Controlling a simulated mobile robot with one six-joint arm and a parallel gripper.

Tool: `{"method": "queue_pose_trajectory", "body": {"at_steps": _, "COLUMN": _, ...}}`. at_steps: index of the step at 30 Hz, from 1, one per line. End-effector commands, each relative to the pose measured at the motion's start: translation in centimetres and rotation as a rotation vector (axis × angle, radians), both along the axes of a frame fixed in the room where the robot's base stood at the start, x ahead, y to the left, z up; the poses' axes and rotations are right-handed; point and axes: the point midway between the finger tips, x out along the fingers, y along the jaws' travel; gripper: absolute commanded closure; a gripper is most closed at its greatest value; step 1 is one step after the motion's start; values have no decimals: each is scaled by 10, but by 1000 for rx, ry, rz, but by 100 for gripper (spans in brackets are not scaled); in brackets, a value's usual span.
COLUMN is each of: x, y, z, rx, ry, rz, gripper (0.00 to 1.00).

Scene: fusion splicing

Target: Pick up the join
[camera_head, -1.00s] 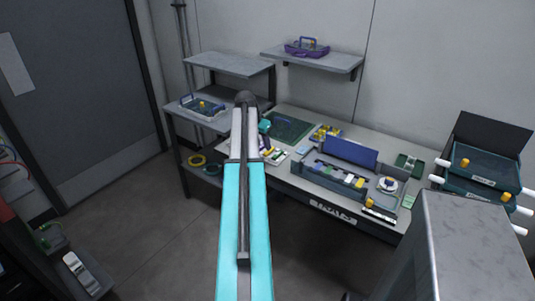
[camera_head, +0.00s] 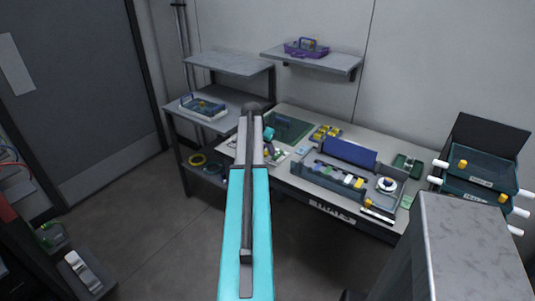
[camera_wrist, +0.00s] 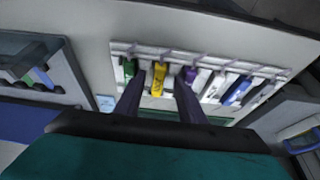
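I cannot pick out the join for certain in either view. In the wrist view, a white rack (camera_wrist: 210,61) holds a row of coloured pieces: a green piece (camera_wrist: 129,68), a yellow piece (camera_wrist: 159,78), a purple piece (camera_wrist: 189,74), and white and blue ones to the right. My gripper (camera_wrist: 158,88) is open, with its two dark fingers apart and pointing at the rack. The yellow piece shows between the fingertips, and the purple piece is by the right finger. I see no contact. In the head view, my arm hides part of the rack area.
Shelves stand behind and left, one with a purple basket (camera_head: 305,48). Teal trays (camera_head: 484,172) stand at the right.

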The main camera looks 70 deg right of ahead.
Motion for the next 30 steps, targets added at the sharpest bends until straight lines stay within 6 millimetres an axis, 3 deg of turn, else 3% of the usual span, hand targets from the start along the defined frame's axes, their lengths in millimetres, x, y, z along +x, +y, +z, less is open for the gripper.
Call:
{"method": "queue_pose_trajectory", "body": {"at_steps": 11, "x": 0, "y": 0, "z": 0, "rx": 0, "ry": 0, "rz": 0, "gripper": 64}}
{"method": "queue_pose_trajectory", "body": {"at_steps": 18, "x": 0, "y": 0, "z": 0, "rx": 0, "ry": 0, "rz": 0, "gripper": 100}}
{"method": "queue_pose_trajectory", "body": {"at_steps": 30, "x": 1, "y": 0, "z": 2, "rx": 0, "ry": 0, "rz": 1, "gripper": 100}}
